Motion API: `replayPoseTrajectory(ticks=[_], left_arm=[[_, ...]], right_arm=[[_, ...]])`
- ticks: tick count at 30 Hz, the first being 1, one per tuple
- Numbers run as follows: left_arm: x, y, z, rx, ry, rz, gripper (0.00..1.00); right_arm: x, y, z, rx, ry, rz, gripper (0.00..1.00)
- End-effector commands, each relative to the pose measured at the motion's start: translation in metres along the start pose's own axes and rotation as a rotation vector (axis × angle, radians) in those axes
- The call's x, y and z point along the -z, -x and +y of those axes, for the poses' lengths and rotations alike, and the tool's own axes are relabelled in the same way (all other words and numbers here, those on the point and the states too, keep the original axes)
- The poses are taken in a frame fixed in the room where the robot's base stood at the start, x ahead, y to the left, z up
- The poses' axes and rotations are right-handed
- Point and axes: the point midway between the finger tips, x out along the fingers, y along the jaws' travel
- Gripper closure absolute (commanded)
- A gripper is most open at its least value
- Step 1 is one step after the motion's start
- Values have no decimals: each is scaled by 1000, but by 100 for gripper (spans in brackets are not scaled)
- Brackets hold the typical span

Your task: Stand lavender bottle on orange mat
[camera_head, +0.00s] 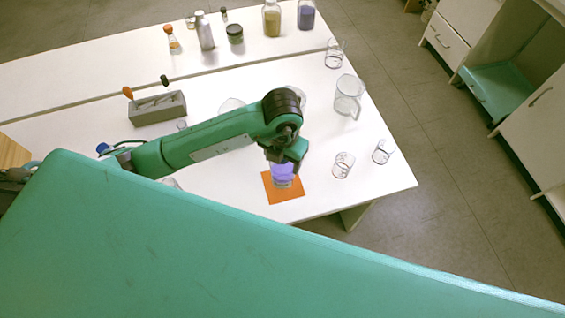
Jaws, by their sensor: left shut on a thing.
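The orange mat (285,194) lies flat on the white table near its front edge. A lavender bottle (283,173) is over the mat, and its lower end overlaps the mat in this view. I cannot tell whether it touches the mat or is held just above it. My left gripper (287,160) is shut on the bottle from above, and it hides the bottle's upper part. My right gripper is not in view.
Clear glass beakers (348,96) and smaller glasses (343,165) stand right of the mat. A grey rack (158,108) stands to the left. Several bottles and jars, including a purple-filled one (306,16), stand along the back.

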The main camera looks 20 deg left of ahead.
Motion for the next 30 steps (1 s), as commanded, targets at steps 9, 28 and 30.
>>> replayPoseTrajectory(ticks=[9, 28, 30], left_arm=[[0, -31, 0, 0, 0, -1, 65], [0, -34, 0, 0, 0, 0, 16], [0, -34, 0, 0, 0, 0, 16]], right_arm=[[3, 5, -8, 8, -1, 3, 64], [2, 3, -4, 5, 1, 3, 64], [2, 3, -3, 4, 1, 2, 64]])
